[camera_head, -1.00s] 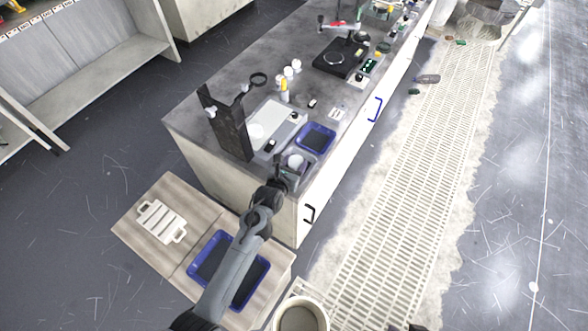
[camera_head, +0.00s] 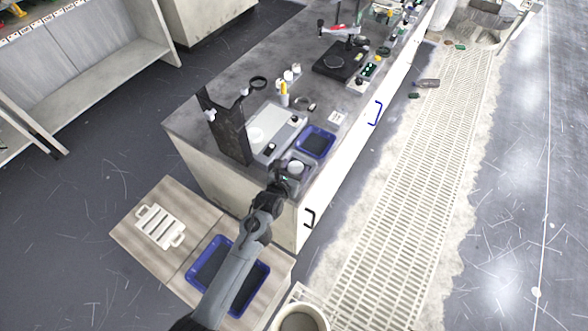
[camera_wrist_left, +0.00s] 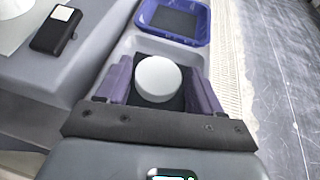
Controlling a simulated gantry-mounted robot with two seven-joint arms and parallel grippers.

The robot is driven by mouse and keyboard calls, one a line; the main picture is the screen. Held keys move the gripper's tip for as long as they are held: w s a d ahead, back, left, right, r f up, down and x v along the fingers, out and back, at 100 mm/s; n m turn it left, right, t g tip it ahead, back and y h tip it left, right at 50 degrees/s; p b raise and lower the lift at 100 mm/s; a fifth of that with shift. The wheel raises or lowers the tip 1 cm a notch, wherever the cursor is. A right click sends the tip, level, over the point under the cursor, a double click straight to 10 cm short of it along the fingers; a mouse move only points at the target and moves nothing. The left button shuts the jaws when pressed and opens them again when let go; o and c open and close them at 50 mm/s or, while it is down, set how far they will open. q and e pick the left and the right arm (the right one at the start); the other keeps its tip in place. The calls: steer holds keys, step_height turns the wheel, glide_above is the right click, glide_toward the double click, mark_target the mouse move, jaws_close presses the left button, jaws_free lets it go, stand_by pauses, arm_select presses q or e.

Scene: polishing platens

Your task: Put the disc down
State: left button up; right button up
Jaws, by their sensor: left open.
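The white round disc (camera_wrist_left: 158,78) shows in the left wrist view between the two purple-padded fingers of my left gripper (camera_wrist_left: 160,88). The fingers are open, one on each side of it. A pale grey tray (camera_wrist_left: 126,47) with a dark inside surrounds the disc. In the head view the disc (camera_head: 296,166) sits at the bench's near corner, just past my left gripper (camera_head: 289,180). The fingers' outer parts partly hide the tray. I cannot tell whether a finger still touches the disc. My right gripper is not in view.
A blue tray (camera_head: 331,138) stands just beyond the grey tray. A pale grey machine (camera_head: 285,119) and a dark upright panel (camera_head: 232,138) are to the left. Another blue tray (camera_head: 264,286) and a white rack (camera_head: 157,226) lie on the lower wooden surface.

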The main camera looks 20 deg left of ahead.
arm_select(q)
steer(key=shift+s+r+p, duration=0.3)
steer(key=shift+p, duration=0.1)
steer(key=p+v, duration=0.5)
steer(key=shift+p+v, duration=0.8)
steer(key=shift+v, duration=0.05)
steer(key=shift+s+a+f+m, duration=0.1)
steer(key=shift+s+a+m, duration=0.15)
steer(key=shift+s+m, duration=0.35)
steer(key=s+r+n+g, duration=0.3)
steer(key=s+n, duration=0.6)
steer(key=n, duration=0.2)
steer(key=s+a+r+n+g, duration=0.1)
steer(key=s+r+n+g, duration=0.2)
steer(key=s+n, duration=0.6)
steer(key=s+r+n+g, duration=0.3)
steer(key=s+n, duration=0.7)
steer(key=n, duration=0.5)
steer(key=shift+a+g, duration=0.2)
steer(key=shift+g, duration=0.3)
